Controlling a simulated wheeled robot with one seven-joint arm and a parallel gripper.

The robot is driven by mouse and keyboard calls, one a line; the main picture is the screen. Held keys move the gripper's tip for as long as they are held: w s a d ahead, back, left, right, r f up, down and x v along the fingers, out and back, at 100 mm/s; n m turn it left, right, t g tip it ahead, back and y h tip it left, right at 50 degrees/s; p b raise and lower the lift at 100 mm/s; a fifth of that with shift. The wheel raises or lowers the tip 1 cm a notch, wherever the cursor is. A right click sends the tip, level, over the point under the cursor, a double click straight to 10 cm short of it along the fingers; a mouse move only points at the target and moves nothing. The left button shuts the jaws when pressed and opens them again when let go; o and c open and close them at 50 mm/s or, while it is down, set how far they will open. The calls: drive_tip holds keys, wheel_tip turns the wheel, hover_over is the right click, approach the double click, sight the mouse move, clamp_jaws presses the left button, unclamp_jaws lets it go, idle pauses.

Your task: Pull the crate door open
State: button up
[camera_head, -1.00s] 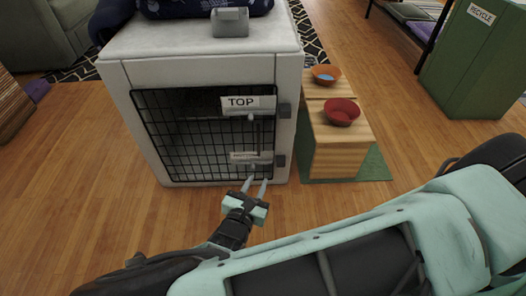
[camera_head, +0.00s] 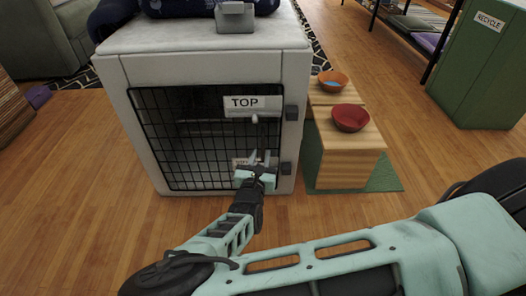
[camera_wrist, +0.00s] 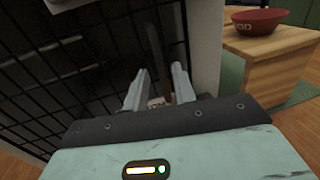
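The white crate (camera_head: 118,72) stands on the wood floor, and its black wire door (camera_head: 180,145) looks shut in its frame. A "TOP" label (camera_head: 245,103) is on the upper right of the door. A vertical latch rod runs down the door's right side and shows in the wrist view (camera_wrist: 157,50). My gripper (camera_head: 260,158) is in front of the lower right of the door, over the lower latch plate. In the wrist view my gripper (camera_wrist: 158,88) has its two fingers apart, with the rod between or just beyond them. I cannot tell whether they touch it.
A wooden stand (camera_head: 345,165) with a red bowl (camera_head: 351,117) and an orange bowl (camera_head: 332,80) stands close to the crate's right. A green recycle bin (camera_head: 480,65) is farther right.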

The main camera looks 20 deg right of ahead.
sight(263, 148)
drive_tip(key=shift+b+x, duration=0.6)
drive_tip(key=shift+x, duration=1.65)
clamp_jaws()
